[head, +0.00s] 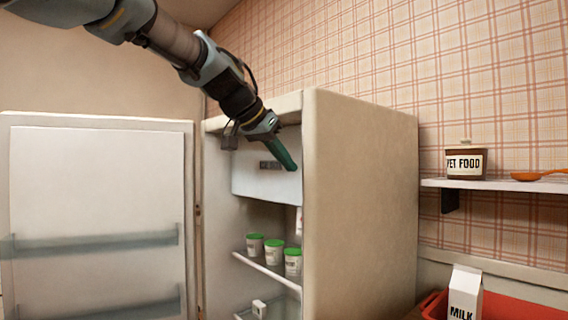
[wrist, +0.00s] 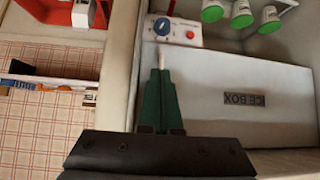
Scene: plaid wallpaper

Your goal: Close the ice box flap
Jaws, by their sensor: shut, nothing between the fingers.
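The ice box flap (head: 250,182) is a white panel across the top of the open fridge's interior. It hangs roughly upright, and I cannot tell whether its edge is fully flush. In the wrist view the flap (wrist: 215,85) fills the right side, its dark "ICE BOX" label (wrist: 244,100) upside down. My gripper (head: 292,166) is shut and empty, its green fingers angled down in front of the flap's right part. In the wrist view the fingertips (wrist: 161,74) lie beside the flap's edge, near the fridge side wall. I cannot tell whether they touch it.
The fridge door (head: 95,190) stands wide open on the left. Several green-lidded tubs (head: 273,251) stand on a shelf below the flap. A panel with blue and red knobs (wrist: 176,32) is near my fingertips. A wall shelf (head: 500,184) holds a pet food jar (head: 466,161).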

